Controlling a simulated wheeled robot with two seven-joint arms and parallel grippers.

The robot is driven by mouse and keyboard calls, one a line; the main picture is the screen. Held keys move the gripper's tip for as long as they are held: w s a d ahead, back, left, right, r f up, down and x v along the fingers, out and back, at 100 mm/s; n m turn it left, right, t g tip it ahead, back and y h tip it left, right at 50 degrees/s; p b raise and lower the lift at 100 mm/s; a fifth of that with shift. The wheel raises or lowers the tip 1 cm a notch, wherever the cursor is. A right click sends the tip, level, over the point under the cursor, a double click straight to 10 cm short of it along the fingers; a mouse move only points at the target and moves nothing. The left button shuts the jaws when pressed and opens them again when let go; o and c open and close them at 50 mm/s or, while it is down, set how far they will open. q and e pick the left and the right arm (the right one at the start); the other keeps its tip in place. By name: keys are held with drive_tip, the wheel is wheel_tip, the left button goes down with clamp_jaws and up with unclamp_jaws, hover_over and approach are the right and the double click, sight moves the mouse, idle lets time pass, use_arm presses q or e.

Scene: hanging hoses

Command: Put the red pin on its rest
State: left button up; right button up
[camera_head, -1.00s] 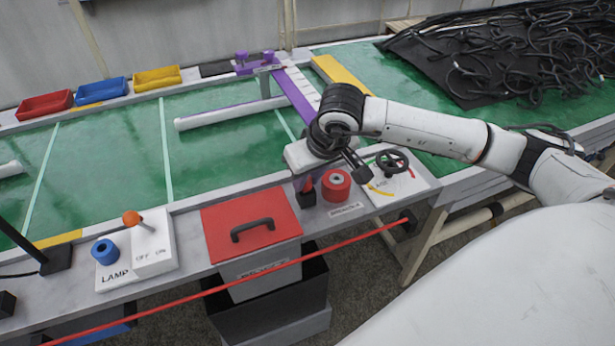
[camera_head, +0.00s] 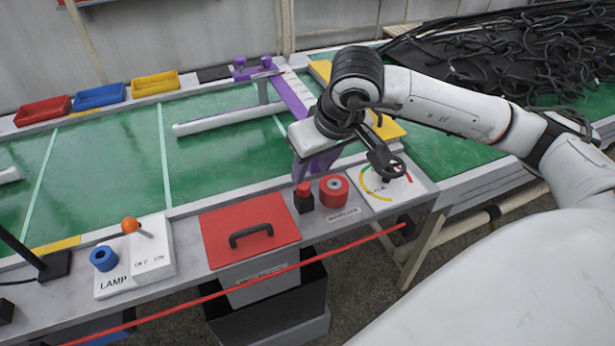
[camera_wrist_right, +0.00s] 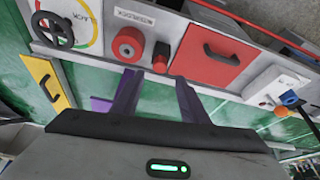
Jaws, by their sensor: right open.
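The red pin (camera_head: 303,190) stands upright in a small black block (camera_head: 304,205) on the front ledge. It shows as a red knob in the right wrist view (camera_wrist_right: 160,56). The red ring-shaped interlock socket (camera_head: 334,190) is just right of it, with its round hole facing out. My right gripper (camera_head: 308,174) is open and empty, just above and behind the pin. In the right wrist view its two fingers (camera_wrist_right: 156,78) are spread, with the pin beyond the tips and not between them. My left gripper is not in view.
A red lidded box (camera_head: 250,225) with a black handle is left of the pin. A dial (camera_head: 378,195) and black handwheel are on the right. A red line (camera_head: 200,293) runs along the ledge's front. The green belt behind has free room.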

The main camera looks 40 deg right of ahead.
drive_tip(key=shift+v, duration=2.3)
